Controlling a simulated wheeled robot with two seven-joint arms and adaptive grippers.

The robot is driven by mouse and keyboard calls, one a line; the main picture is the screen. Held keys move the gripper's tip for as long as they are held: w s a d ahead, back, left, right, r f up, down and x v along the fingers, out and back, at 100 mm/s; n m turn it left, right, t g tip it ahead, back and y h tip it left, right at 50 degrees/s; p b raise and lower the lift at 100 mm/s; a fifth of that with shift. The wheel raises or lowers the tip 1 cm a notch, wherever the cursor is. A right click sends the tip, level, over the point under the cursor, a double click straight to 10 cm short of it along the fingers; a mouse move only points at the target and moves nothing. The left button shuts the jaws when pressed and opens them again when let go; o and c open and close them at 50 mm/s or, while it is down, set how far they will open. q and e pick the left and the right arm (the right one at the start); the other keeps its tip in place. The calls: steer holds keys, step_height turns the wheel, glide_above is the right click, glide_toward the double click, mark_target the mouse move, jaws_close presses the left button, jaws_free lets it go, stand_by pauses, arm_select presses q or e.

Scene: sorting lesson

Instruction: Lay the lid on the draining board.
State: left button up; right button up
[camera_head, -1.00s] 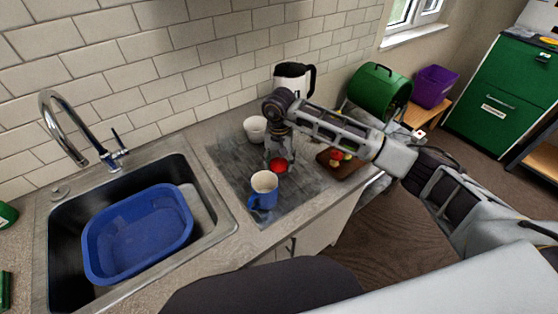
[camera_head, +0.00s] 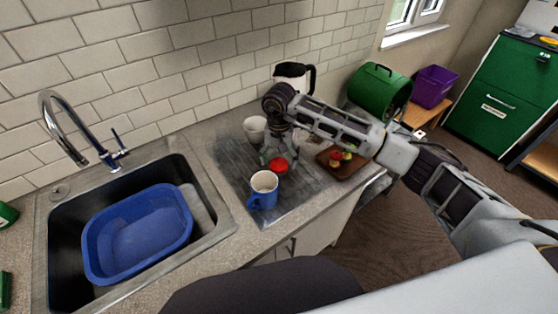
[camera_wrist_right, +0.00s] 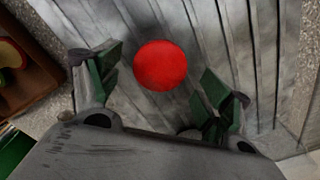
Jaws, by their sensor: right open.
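The red round lid (camera_head: 278,165) lies on the grey ribbed draining board (camera_head: 232,162), between the blue mug and the white cup. In the right wrist view the lid (camera_wrist_right: 160,65) shows as a full red disc, apparently flat on the board (camera_wrist_right: 265,60). My right gripper (camera_head: 279,154) is over the lid with its fingers spread. In the wrist view its green-padded fingertips (camera_wrist_right: 161,72) stand apart on either side of the lid, with gaps to it. My left gripper is not in view.
A blue mug (camera_head: 263,193) stands just in front of the lid, and a white cup (camera_head: 255,129) behind it. A brown tray (camera_head: 346,170) with small red and yellow items is to the right. The sink with a blue basin (camera_head: 137,235) is at the left.

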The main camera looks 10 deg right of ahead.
mark_target(279, 164)
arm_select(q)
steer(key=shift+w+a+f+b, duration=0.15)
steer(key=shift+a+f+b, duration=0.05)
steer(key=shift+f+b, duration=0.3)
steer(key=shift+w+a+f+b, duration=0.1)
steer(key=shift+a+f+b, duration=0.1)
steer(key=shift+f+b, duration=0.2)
arm_select(e)
step_height(279, 164, up, 11)
steer(key=shift+f, duration=0.15)
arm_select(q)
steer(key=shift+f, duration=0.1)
arm_select(e)
steer(key=shift+s, duration=0.1)
